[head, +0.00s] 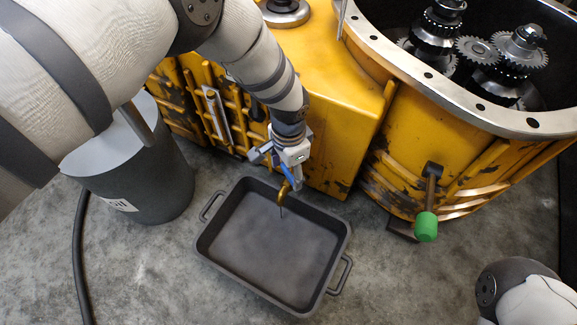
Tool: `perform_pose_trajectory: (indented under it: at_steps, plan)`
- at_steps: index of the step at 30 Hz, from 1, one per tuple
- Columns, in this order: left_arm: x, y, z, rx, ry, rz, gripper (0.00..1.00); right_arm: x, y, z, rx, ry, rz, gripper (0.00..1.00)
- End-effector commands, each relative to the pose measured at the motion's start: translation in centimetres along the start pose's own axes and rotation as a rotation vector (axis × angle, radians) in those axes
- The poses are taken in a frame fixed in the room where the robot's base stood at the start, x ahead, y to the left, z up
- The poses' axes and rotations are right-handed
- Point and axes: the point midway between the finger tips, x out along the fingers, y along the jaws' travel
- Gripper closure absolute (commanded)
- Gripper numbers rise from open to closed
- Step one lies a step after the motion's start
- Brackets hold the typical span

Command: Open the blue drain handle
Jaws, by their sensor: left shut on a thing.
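The blue drain handle (288,172) shows as a small blue strip at the tip of my left gripper (290,178). The gripper is shut on it and hides most of it. A brass valve (283,191) sits just below the handle, by the lower front of the yellow housing (330,140). A thin dark line runs down from the brass valve over the tray; I cannot tell if it is fluid. The black tray (338,243) lies on the floor under the valve. My right arm shows at the lower right, but its gripper is out of view.
A green-handled lever (426,226) sticks out of the yellow housing on the right. A grey bin (145,185) stands at the left, partly behind my left arm. Gears (476,50) show inside the open housing. A black hose (80,260) lies on the floor, which is otherwise mostly clear.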

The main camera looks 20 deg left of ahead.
Motion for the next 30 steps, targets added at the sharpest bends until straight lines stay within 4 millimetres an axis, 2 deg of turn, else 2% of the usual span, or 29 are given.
perform_pose_trajectory:
  at_steps: [18, 30]
  plan:
    - [0.16, 0.06, 0.14, 0.573, -0.002, 0.003, 0.71, -0.11, 0.04, 0.12, 0.001, 0.001, 0.0, 0.6]
    - [0.17, 0.04, 0.16, 0.833, -0.003, 0.003, 0.71, 0.0, 0.01, 0.01, 0.001, 0.0, 0.0, 0.6]
